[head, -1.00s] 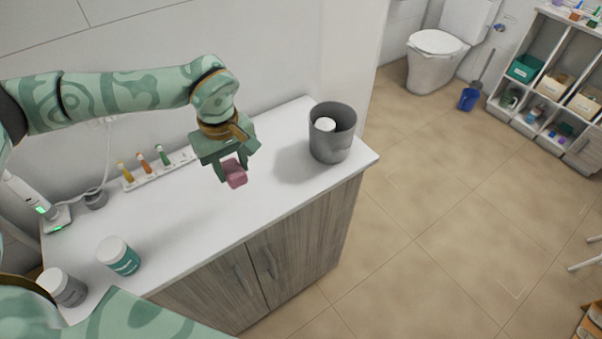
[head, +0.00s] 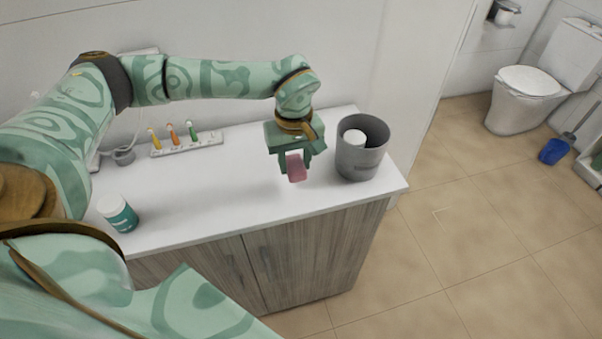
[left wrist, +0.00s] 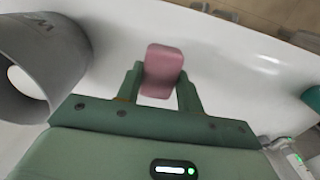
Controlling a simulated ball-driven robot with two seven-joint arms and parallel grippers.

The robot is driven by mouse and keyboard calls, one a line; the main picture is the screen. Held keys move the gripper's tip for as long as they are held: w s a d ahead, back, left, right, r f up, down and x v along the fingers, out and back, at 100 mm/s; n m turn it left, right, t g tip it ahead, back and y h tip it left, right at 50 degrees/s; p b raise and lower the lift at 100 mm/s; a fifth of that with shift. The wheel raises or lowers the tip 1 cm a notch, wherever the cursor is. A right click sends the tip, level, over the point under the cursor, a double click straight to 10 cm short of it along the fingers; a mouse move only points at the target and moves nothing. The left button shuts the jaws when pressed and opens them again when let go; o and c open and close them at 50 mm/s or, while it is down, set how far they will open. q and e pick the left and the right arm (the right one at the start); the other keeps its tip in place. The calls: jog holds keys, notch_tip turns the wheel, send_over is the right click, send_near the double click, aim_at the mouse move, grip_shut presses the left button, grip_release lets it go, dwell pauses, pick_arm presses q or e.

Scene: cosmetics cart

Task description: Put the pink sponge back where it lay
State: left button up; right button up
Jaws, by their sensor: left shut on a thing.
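The pink sponge (head: 296,167) is held between the fingers of my left gripper (head: 294,166), above the white counter near its right end. In the left wrist view the pink sponge (left wrist: 162,71) sticks out past the fingertips of the left gripper (left wrist: 160,88), with the counter's white top beyond it. The gripper is shut on the sponge. The sponge appears clear of the counter, though its exact height is hard to tell. My right gripper is in neither view.
A grey bin (head: 362,160) with a white roll-like thing inside stands just right of the gripper. A teal-and-white jar (head: 117,213) stands at left. The white counter (head: 220,190) is clear in the middle.

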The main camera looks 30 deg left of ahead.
aim_at(298, 157)
pick_arm(q)
jog(key=shift+w+a+f, duration=0.2)
jog(key=shift+w+f, duration=0.75)
jog(key=shift+f, duration=0.25)
jog(key=shift+w+f+b, duration=0.15)
jog(key=shift+f+b, duration=0.5)
jog(key=shift+f, duration=1)
jog(key=shift+f, duration=0.1)
jog(key=o, duration=0.9)
notch_tip(298, 157, up, 12)
jog(key=p, duration=0.2)
jog(key=shift+p, duration=0.3)
